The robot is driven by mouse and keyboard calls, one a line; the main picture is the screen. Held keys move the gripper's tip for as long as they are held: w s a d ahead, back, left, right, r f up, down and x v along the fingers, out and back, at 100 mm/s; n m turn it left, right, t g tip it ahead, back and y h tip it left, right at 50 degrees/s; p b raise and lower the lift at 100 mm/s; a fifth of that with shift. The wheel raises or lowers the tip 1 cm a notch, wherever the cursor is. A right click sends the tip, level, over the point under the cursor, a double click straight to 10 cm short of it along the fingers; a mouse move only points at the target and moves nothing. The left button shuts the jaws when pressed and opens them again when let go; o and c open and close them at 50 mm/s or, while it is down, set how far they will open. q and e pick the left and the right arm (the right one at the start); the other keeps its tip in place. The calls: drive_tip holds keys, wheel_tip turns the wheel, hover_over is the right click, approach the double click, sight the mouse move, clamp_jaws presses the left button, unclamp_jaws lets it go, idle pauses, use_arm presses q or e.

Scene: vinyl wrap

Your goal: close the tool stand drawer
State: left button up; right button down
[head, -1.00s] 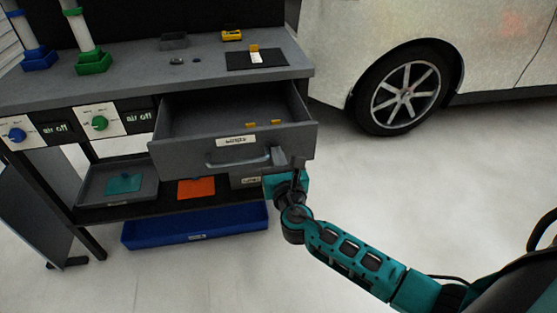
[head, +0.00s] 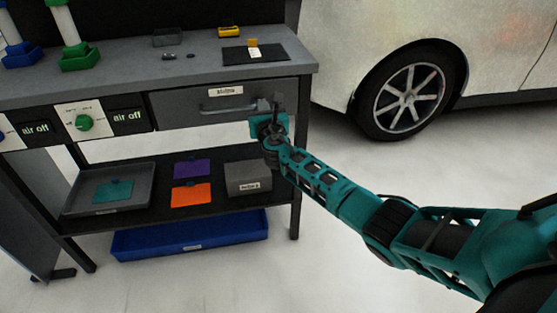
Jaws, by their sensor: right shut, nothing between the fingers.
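The grey tool stand drawer (head: 185,112) sits under the worktop at the right of the stand, its front flush or nearly flush with the frame. It has a white label and a bar handle (head: 228,106). My right gripper (head: 270,104) is shut and empty at the right end of the drawer front, just right of the handle. I cannot tell whether its fingertips touch the front. The drawer's inside is hidden. My left gripper is not in view.
The worktop (head: 130,75) holds a black mat (head: 275,55) and small items. The lower shelf carries a grey tray (head: 75,205), coloured cloths and a grey box (head: 247,178). A blue bin (head: 190,240) is beneath. A white car stands right; the floor between is clear.

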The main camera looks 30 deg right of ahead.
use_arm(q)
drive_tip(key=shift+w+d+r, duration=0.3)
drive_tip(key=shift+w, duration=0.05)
use_arm(e)
drive_tip(key=shift+w+d+r, duration=0.25)
drive_tip(key=shift+w+r, duration=0.15)
drive_tip(key=shift+w, duration=0.15)
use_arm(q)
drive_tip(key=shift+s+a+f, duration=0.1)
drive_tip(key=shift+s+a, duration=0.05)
